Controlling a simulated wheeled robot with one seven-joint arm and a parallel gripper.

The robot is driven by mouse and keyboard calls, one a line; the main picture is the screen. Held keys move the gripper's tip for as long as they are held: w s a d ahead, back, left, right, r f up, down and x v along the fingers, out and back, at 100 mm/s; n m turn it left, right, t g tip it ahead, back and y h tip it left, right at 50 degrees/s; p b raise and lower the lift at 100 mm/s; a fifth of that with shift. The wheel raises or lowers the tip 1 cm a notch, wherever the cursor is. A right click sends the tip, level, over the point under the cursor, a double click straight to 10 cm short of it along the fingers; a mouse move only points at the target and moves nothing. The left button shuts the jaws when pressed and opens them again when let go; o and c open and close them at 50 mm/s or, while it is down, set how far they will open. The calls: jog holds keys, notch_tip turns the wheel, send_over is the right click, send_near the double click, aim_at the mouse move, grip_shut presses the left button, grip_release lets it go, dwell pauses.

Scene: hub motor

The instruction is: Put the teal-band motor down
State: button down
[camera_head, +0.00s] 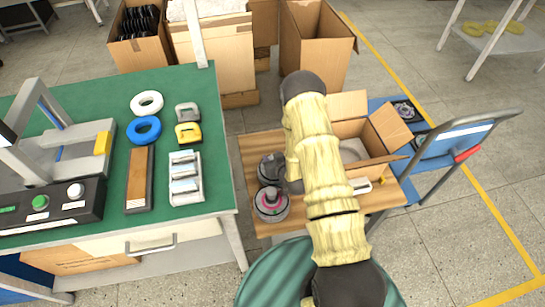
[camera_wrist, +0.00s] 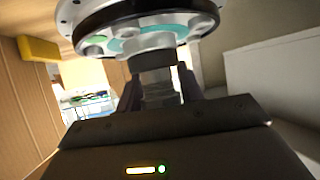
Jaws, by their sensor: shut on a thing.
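The teal-band motor (camera_wrist: 150,38), a round metal disc with dark rims and a teal ring on its face, fills the top middle of the wrist view. My gripper (camera_wrist: 158,88) is shut on its short central shaft, with a dark finger on each side. In the head view my sleeved arm bends down over the small wooden table (camera_head: 385,205) and hides my fingertips. Two dark motors show left of my wrist, a rear one (camera_head: 270,168) and a front one (camera_head: 271,204) with a reddish top. I cannot tell whether the rear one is the held motor.
An open cardboard box (camera_head: 383,143) stands on the wooden table, partly behind my arm. A blue cart (camera_head: 437,145) with round parts is at right. A green workbench (camera_head: 90,90) with rings, blocks and a device is at left. Cardboard boxes (camera_head: 315,50) stand behind.

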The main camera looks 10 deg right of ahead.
jog(key=c, duration=0.9)
grip_release()
jog(key=shift+w, duration=0.1)
jog(key=shift+d, duration=0.1)
jog(key=shift+r, duration=0.2)
jog(key=shift+s, duration=0.35)
jog(key=v, duration=1.1)
jog(key=shift+s, duration=0.15)
jog(key=shift+r, duration=0.2)
